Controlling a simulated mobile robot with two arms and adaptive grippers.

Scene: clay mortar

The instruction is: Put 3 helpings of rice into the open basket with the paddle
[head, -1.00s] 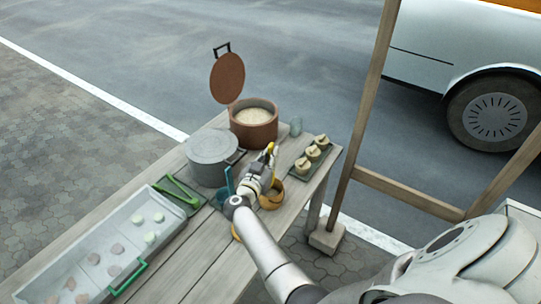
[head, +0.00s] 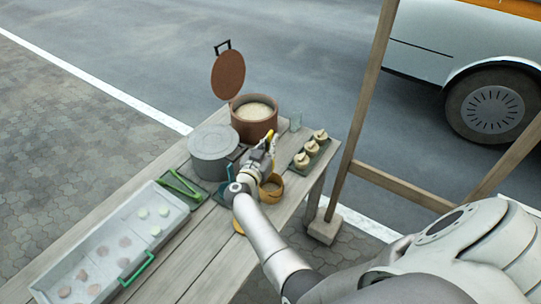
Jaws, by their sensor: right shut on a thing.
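The brown pot (head: 241,127) stands at the far end of the table with its round lid raised, and pale rice (head: 254,111) fills it. My right gripper (head: 269,143) is just in front of the pot, shut on what appears to be the paddle. The paddle itself is too small and too covered by the gripper to make out. The open basket (head: 277,194), round and orange-brown, stands just right of the gripper, partly hidden by it. I cannot tell what is inside it. My left gripper is not in view.
A grey lidded pot (head: 212,143) stands left of the gripper. A dark tray with several buns (head: 302,160) and a clear glass (head: 296,121) are to the right. A long pale tray (head: 53,277) with pieces lies front left. A wooden post (head: 361,105) rises beyond the table's right edge.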

